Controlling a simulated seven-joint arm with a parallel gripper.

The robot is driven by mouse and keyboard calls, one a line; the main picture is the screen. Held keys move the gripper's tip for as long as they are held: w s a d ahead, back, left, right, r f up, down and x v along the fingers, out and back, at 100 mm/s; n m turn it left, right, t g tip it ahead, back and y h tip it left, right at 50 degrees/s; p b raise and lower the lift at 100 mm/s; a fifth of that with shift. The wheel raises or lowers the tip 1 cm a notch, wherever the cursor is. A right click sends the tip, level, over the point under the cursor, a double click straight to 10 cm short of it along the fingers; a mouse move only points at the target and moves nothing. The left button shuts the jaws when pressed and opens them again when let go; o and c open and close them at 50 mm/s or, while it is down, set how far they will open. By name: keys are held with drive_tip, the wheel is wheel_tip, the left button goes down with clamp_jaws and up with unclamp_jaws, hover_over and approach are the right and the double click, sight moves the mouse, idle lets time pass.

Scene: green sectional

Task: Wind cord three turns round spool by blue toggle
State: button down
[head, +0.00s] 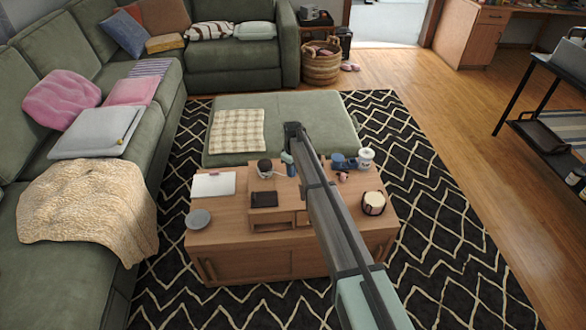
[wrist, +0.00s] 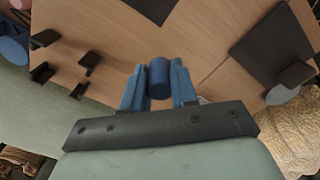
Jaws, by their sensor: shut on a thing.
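The blue toggle (wrist: 159,77), a short dark-blue cylinder, is gripped between the two blue fingers of my gripper (wrist: 158,88) in the wrist view. In the head view my gripper (head: 289,163) is over the back edge of the coffee table, and a small blue part shows there. A dark round object (head: 264,166) with a pale line at its lower edge stands just left of my gripper; it may be the spool, but it is too small to be sure. I cannot make out the cord's path or any turns.
The wooden coffee table (head: 228,236) also holds a white pad (head: 214,184), a black square (head: 264,199), a grey dish (head: 198,219), a white cup (head: 366,157) and a round dark-sided container (head: 373,203). A green ottoman (head: 285,117) adjoins its back.

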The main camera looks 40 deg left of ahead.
drive_tip(key=shift+f, duration=1.35)
drive_tip(key=c, duration=0.8)
unclamp_jaws()
wheel_tip(320, 180, up, 14)
drive_tip(key=shift+f, duration=0.1)
